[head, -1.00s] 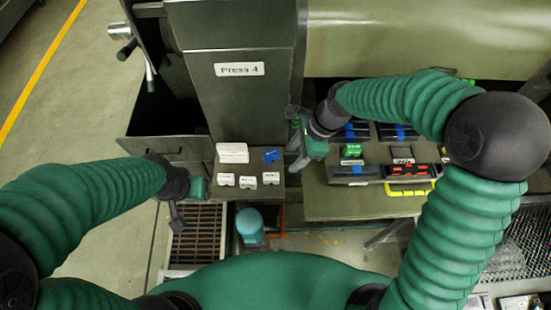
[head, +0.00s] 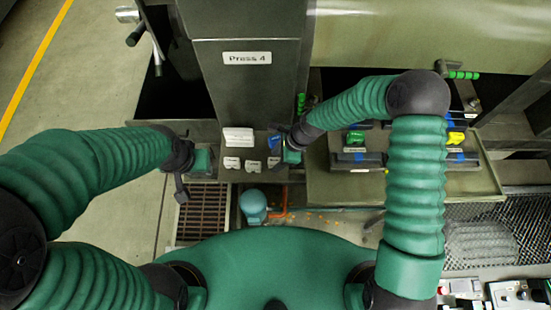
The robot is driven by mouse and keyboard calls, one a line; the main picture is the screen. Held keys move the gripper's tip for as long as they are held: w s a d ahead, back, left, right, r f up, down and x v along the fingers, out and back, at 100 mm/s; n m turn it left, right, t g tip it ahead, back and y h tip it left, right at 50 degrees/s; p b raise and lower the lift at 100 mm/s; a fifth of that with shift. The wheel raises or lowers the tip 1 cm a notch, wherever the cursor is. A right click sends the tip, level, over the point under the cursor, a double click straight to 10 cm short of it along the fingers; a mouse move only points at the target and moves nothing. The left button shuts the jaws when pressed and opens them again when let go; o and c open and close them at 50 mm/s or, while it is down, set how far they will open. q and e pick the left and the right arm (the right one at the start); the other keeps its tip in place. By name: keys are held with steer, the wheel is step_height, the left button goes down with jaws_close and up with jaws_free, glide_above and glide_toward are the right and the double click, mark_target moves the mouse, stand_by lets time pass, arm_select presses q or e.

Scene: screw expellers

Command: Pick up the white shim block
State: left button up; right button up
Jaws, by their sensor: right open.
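A larger white block or stack (head: 238,137) lies at the back. I cannot tell which one is the shim block. My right gripper (head: 285,153) is open over the ledge's right end, beside a partly hidden blue block (head: 273,143) and close to the right small white block. My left gripper (head: 193,182) hangs left of the ledge, apart from the blocks; its jaws are unclear.
A work table (head: 330,188) to the right holds dark trays with blue and green pieces (head: 355,138) and a yellow piece (head: 455,138). The press column (head: 247,90) rises behind the ledge. A blue-green cylinder (head: 253,205) and a floor grate (head: 202,215) lie below.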

steer(key=shift+a+f, duration=0.3)
steer(key=shift+f, duration=0.3)
steer(key=shift+d, duration=0.1)
steer(key=c, duration=0.6)
jaws_close()
steer(key=shift+r+b, duration=0.45)
steer(key=shift+r, duration=0.1)
step_height(320, 180, up, 2)
steer(key=shift+r+b, duration=0.15)
steer(key=shift+b, duration=0.45)
steer(key=s+d+r+b, duration=0.1)
steer(key=s+b, duration=0.2)
steer(key=s, duration=1.3)
steer(key=shift+d+r+b, duration=0.3)
steer(key=shift+d, duration=0.1)
